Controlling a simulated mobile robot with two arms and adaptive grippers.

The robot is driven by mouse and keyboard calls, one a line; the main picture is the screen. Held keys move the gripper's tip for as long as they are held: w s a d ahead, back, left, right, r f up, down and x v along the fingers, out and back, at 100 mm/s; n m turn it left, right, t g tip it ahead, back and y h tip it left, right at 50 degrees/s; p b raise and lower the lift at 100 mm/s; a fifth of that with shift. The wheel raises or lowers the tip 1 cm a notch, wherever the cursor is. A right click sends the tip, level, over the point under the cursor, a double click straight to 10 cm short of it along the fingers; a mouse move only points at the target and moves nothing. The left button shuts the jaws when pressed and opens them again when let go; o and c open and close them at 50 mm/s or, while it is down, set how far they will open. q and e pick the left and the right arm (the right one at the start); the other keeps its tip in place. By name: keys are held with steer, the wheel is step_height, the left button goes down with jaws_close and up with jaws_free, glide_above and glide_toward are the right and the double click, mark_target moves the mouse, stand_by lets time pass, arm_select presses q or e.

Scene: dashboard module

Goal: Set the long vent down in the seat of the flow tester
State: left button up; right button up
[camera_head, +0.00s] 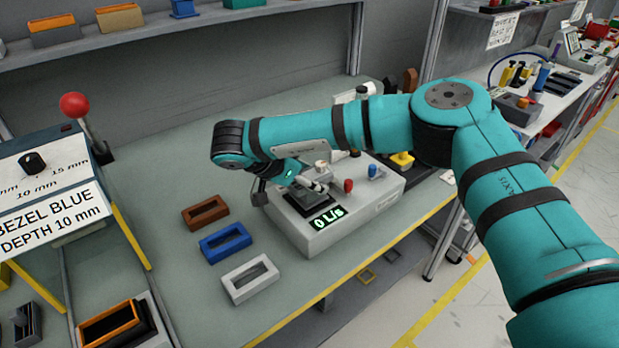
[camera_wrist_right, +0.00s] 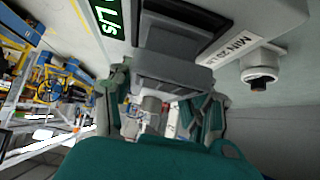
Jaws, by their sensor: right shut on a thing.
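The flow tester (camera_head: 345,225) is a grey box with a green "0 L/s" display on the bench; its display also shows in the right wrist view (camera_wrist_right: 107,17). My right gripper (camera_head: 313,184) is over its left part, pointing down. In the right wrist view, my right gripper (camera_wrist_right: 168,95) is shut on a dark grey block, the long vent (camera_wrist_right: 178,72). A black recess, seemingly the seat (camera_wrist_right: 185,12), shows just beyond the vent. In the head view the arm partly hides this spot, and I cannot tell whether the vent touches the seat. My left gripper is not in view.
Brown (camera_head: 205,213), blue (camera_head: 225,242) and white (camera_head: 250,278) frames lie in a row left of the tester. A red knob (camera_head: 348,185) and a blue knob (camera_head: 372,171) stand on its top. A bezel machine (camera_head: 50,190) is at far left. Bare bench lies around the frames.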

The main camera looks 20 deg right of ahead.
steer(key=shift+f, duration=0.35)
steer(key=o, duration=1.4)
steer(key=shift+c, duration=0.2)
steer(key=v, duration=1.2)
